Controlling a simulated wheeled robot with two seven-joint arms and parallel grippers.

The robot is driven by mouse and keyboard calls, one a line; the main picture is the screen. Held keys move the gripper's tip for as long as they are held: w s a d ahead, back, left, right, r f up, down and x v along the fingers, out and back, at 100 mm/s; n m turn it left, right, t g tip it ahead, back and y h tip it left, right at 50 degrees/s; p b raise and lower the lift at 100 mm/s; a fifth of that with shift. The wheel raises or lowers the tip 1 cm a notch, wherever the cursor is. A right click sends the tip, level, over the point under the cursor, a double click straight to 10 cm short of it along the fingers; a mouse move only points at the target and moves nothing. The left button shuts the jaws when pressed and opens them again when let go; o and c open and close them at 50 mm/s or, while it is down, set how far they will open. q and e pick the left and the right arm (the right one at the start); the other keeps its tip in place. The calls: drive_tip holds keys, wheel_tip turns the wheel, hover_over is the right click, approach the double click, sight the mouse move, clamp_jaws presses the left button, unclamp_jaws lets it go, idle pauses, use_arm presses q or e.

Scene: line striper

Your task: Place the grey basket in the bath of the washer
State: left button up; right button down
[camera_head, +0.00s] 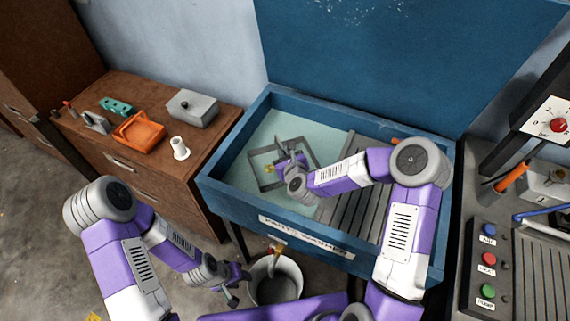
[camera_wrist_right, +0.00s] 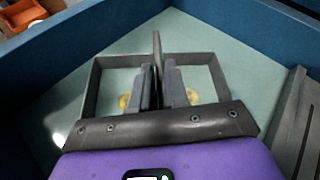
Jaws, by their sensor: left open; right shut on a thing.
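The blue washer (camera_head: 225,203) has its lid up, with a pale green liquid or floor in its bath (camera_head: 238,172). The grey basket (camera_head: 256,178), an open rectangular frame, is inside the bath walls at the left part. My right gripper (camera_head: 284,156) is above it, shut on its upright middle plate. In the right wrist view the plate (camera_wrist_right: 157,48) stands between my fingers (camera_wrist_right: 160,82), with the basket's rim (camera_wrist_right: 92,85) around them. Brassy yellow pieces (camera_wrist_right: 124,101) show inside the basket. I cannot tell whether its underside touches the bath floor. My left gripper (camera_head: 238,288) is open and empty, outside the washer.
A ribbed grey drainboard (camera_head: 345,210) fills the bath's right side. A bucket (camera_head: 275,282) stands below the washer front, beside my left gripper. A brown cabinet at left carries an orange tray (camera_head: 139,132) and a grey box (camera_head: 192,108). A button panel (camera_head: 488,262) is at right.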

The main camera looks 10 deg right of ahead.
drive_tip(key=shift+f+b, duration=0.35)
drive_tip(key=shift+f, duration=1.75)
drive_tip(key=shift+f, duration=0.1)
drive_tip(key=c, duration=1.1)
unclamp_jaws()
drive_tip(key=shift+f, duration=0.1)
drive_tip(key=shift+r, duration=0.2)
drive_tip(key=p+v, duration=0.1)
drive_tip(key=v, duration=1.1)
